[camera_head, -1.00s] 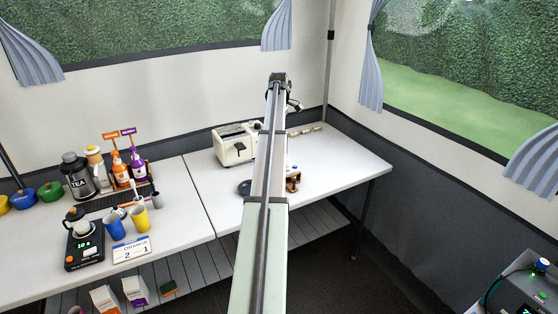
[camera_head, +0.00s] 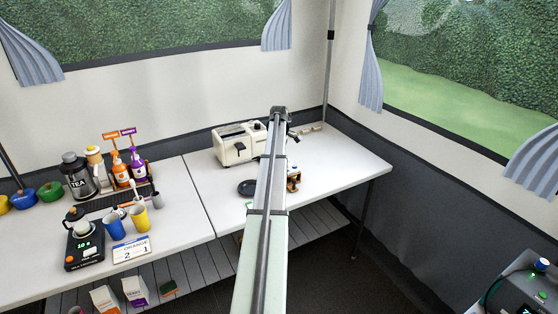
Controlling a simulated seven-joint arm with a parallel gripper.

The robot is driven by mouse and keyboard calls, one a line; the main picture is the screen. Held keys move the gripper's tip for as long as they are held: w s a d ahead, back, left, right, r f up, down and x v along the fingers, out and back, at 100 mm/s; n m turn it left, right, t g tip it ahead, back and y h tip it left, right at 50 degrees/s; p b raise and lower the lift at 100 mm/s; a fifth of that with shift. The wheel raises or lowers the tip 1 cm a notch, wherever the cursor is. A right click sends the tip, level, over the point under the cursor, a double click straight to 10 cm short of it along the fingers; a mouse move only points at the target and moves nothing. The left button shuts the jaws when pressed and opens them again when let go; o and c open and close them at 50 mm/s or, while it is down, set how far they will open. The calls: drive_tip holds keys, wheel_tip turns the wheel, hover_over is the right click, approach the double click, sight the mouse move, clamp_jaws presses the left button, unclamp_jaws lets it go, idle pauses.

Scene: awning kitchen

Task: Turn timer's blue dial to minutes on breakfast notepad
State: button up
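A dark device with a blue knob (camera_head: 543,263) stands at the lower right edge, cut off by the frame.
The cream toaster (camera_head: 238,142) and a dark round dish (camera_head: 247,187) are left of my arm. The right end of the right table (camera_head: 345,165) is clear.

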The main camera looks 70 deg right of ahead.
drive_tip(key=shift+f, duration=0.3)
drive_tip(key=c, duration=1.1)
